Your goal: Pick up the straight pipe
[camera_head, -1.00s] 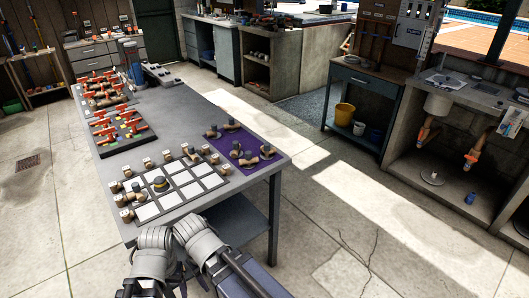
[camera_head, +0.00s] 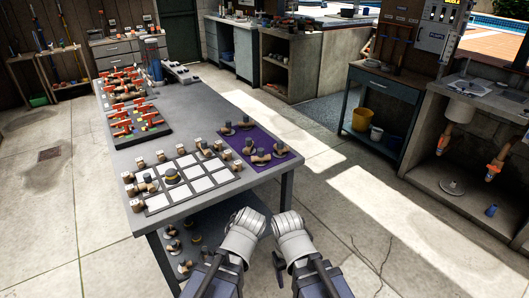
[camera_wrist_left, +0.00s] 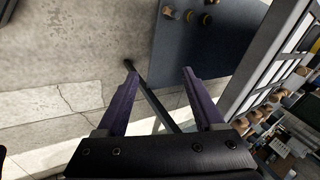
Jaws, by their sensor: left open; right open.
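A grey workbench (camera_head: 200,111) carries several short brown pipe pieces and fittings. Some lie on a purple mat (camera_head: 280,143) at its right end; others stand around a white-squared board (camera_head: 158,201). I cannot tell which one is the straight pipe. My right gripper (camera_head: 279,264) is low in front of the bench's near right corner, apart from the pieces and mostly foreshortened. My left arm is beside it; its fingers are unclear in the head view. In the left wrist view, my left gripper (camera_wrist_left: 160,78) is open and empty, its purple fingers over floor and bench leg.
Orange-and-black tools (camera_head: 128,117) lie in trays along the bench's far left. A lower shelf (camera_wrist_left: 210,45) under the bench holds small fittings. A side cabinet (camera_head: 375,105) with a yellow bucket (camera_head: 362,119) stands at right. The floor right of the bench is open.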

